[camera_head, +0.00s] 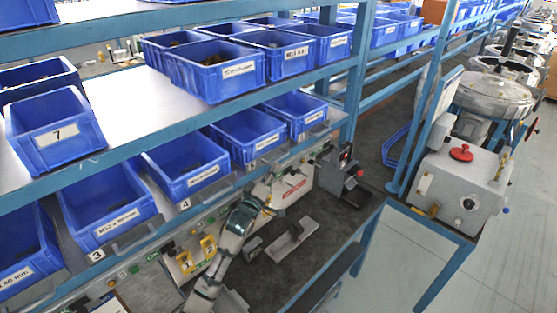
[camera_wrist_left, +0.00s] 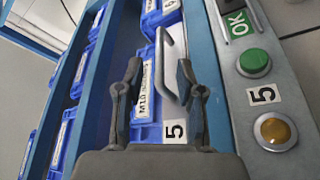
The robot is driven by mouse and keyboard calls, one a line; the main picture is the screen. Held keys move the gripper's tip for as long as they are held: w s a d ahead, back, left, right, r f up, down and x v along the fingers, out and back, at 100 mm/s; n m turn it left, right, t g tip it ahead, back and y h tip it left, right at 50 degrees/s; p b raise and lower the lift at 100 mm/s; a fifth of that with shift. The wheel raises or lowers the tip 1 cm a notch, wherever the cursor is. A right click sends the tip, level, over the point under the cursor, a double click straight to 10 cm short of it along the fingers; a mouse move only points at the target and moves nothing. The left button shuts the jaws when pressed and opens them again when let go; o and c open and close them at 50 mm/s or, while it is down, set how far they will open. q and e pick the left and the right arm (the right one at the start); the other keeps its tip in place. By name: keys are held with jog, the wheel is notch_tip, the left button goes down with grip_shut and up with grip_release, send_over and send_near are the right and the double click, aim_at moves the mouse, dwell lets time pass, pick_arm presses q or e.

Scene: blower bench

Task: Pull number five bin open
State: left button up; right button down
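The number five bin (camera_head: 247,136) is a blue bin in the lower shelf row, right of the bin marked 4 in the head view. In the left wrist view the blue bin (camera_wrist_left: 146,72) has a white label, a grey metal bar handle (camera_wrist_left: 170,68) and a "5" tag (camera_wrist_left: 174,131). My left gripper (camera_head: 253,199) is below and in front of this row in the head view. In the left wrist view my left gripper (camera_wrist_left: 158,72) is open, its fingers on either side of the handle, the right one closer. Contact cannot be told. My right gripper is not in view.
Other blue bins (camera_head: 108,211) flank it, and an upper shelf (camera_head: 140,100) with more bins overhangs the row. A control panel with a green button (camera_wrist_left: 253,62) and yellow button (camera_wrist_left: 275,130) runs beside the bin. A grey machine (camera_head: 460,185) stands at right.

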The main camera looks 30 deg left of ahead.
aim_at(279, 160)
pick_arm(q)
jog(key=x, duration=0.5)
jog(key=shift+r, duration=0.2)
jog(key=shift+w+a, duration=0.35)
jog(key=shift+a, duration=0.3)
jog(key=shift+d, duration=0.25)
jog(key=shift+c, duration=1.2)
jog(key=shift+d, duration=0.25)
grip_shut()
